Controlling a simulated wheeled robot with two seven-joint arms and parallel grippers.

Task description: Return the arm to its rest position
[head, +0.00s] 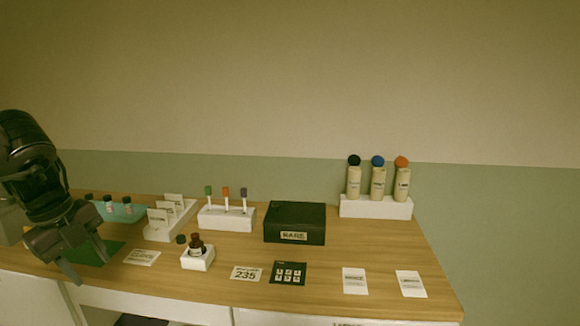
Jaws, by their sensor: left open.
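My left gripper (88,262) hangs at the left side of the table, over the dark green mat (104,252). Its jaws are open and I see nothing between them. The left arm comes down from the left edge of the picture. My right gripper is not in view. A small brown bottle (196,246) with a dark cap stands in a white holder (198,261), to the right of the left gripper and apart from it. The gripper and arm hide part of the mat and the table's left end.
Behind the gripper are a teal tray (124,214) with small bottles and a white card stand (171,226). A white rack (227,221) holds three capped sticks. A black box (295,223) and a white stand (376,208) with three bottles are farther right. Flat cards lie along the front.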

